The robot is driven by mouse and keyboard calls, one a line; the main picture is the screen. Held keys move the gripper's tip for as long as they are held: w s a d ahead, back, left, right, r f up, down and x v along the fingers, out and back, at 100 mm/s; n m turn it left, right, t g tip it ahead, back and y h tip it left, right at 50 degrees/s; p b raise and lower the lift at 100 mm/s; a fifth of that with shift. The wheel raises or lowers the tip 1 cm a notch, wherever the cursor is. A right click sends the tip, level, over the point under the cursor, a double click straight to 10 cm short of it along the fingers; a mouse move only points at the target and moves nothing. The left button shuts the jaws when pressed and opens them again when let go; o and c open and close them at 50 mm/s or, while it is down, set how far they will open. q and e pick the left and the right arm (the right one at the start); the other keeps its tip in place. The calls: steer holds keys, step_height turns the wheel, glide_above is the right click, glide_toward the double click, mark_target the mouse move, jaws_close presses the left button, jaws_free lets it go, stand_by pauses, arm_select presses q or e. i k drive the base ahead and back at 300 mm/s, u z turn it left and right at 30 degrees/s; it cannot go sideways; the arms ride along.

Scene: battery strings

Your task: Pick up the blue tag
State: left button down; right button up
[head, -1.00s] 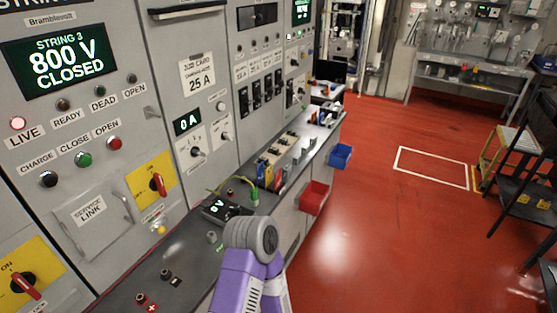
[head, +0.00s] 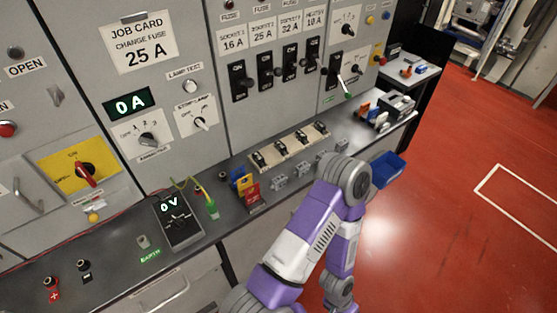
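A small blue tag (head: 238,173) appears to stand at the back of a group of coloured tags on the grey counter, behind a yellow tag (head: 243,183) and a red tag (head: 251,193). Only its upper part shows. One purple and white arm of mine rises from the bottom of the head view, bends at a grey joint right of the tags, and goes back down. Neither gripper is in view, so whether they are open or shut does not show.
A meter reading 0 V (head: 178,220) and a green-ended lead (head: 211,207) lie left of the tags. A fuse rack (head: 290,147) is behind right. A blue bin (head: 388,168) hangs at the counter front. Red floor (head: 440,220) is open at right.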

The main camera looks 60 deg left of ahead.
mark_target(234, 179)
steer(key=i, duration=0.4)
steer(key=u, duration=2.9)
